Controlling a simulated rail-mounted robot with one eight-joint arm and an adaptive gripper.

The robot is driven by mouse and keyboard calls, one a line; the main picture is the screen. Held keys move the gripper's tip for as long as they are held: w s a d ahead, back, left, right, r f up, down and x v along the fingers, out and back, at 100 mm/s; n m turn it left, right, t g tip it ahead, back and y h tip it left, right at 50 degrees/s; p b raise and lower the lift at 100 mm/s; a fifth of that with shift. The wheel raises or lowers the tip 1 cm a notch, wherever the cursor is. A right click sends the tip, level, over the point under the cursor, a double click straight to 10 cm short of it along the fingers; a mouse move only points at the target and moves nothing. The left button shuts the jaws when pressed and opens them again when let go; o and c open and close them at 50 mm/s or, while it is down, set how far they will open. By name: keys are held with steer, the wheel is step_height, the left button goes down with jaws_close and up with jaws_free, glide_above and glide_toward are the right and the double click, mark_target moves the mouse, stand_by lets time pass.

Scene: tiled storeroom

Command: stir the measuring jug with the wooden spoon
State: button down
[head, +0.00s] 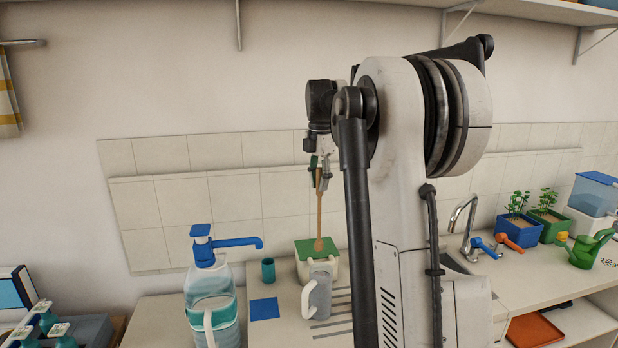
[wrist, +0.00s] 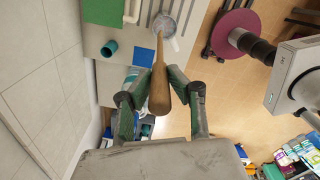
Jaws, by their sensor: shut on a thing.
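My gripper (head: 320,172) is shut on the upper part of the wooden spoon (head: 319,222), which hangs almost upright with its bowl at the bottom. In the wrist view the spoon (wrist: 159,92) runs between the fingers of my gripper (wrist: 160,94) and points away toward the grey measuring jug (wrist: 166,25). In the head view the jug (head: 321,296) stands on the counter, its handle on the left. The spoon's lower end shows above the jug's rim, apart from it. The jug's inside is hidden in the head view.
A pale box with a green top (head: 317,261) stands behind the jug. A teal cup (head: 268,270), a blue square (head: 265,309) and a large pump bottle (head: 211,300) are to the left. The sink tap (head: 462,220) is to the right, beyond my arm.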

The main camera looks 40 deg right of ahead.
mark_target(321, 241)
step_height(321, 241, down, 19)
steer(key=s+b, duration=0.1)
steer(key=b, duration=1)
steer(key=shift+s, duration=0.25)
stand_by(1.1)
steer(key=shift+a+f, duration=0.1)
steer(key=shift+a, duration=0.05)
steer(key=shift+w, duration=0.1)
